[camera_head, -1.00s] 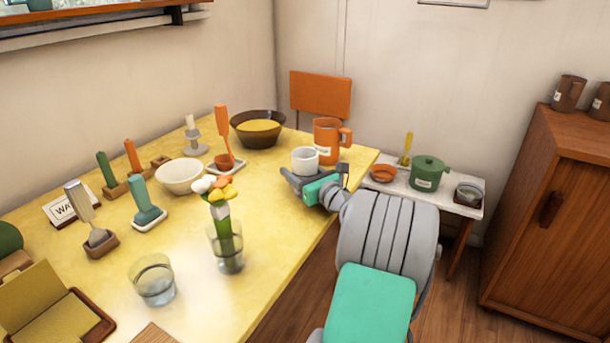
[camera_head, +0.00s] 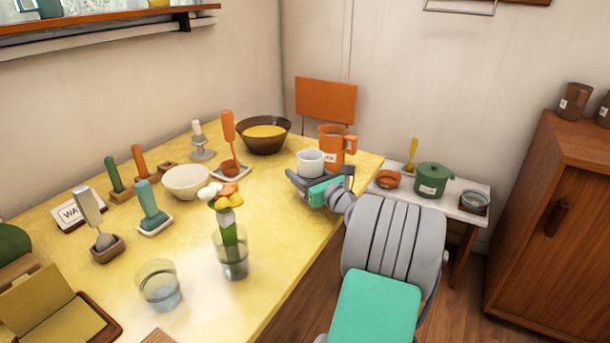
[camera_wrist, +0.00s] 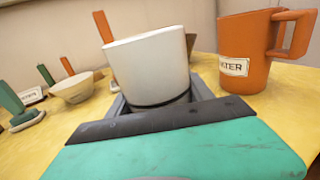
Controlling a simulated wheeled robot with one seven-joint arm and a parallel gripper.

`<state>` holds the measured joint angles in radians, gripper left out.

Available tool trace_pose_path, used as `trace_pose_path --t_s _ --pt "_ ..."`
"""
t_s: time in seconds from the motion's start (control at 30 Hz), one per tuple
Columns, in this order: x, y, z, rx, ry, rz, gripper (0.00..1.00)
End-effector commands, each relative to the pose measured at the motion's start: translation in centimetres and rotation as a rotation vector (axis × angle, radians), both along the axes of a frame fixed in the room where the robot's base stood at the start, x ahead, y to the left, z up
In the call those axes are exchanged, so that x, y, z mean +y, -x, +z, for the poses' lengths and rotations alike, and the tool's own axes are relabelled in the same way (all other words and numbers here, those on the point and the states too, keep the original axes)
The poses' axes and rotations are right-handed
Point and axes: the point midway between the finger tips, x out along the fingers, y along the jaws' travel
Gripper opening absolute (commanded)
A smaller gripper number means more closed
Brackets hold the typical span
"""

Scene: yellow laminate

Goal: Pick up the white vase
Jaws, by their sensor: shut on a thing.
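The white vase (camera_head: 311,160) is a plain, cup-like vessel near the right edge of the yellow table (camera_head: 290,225). It also shows large in the wrist view (camera_wrist: 150,65), where it looks slightly tilted. My gripper (camera_head: 313,174) is shut on the vase, with grey fingers around its lower part. In the wrist view the green-and-black gripper body hides the vase's foot, so any gap between vase and tabletop is hard to see.
An orange mug labelled WATER (camera_wrist: 248,50) stands close behind and right of the vase. A dark bowl (camera_head: 264,145) and white bowl (camera_head: 186,182) are farther left. A flower glass (camera_head: 232,262) stands nearer the front. A side table (camera_head: 460,208) holds a green pot (camera_head: 432,179).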

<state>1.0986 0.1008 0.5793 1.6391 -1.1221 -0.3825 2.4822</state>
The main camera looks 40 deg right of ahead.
Motion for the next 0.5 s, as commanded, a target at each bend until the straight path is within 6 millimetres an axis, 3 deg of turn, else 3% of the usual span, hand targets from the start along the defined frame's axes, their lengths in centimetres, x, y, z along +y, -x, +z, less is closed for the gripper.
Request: trace_pose_path --t_s 0.07,0.3,0.5 --pt "0.0 0.0 2.5 -0.004 0.004 0.001 0.0" --pt "2.0 4.7 8.8 -0.004 0.008 -0.004 0.0" --pt "4.4 9.9 10.7 -0.002 0.003 -0.004 0.0"
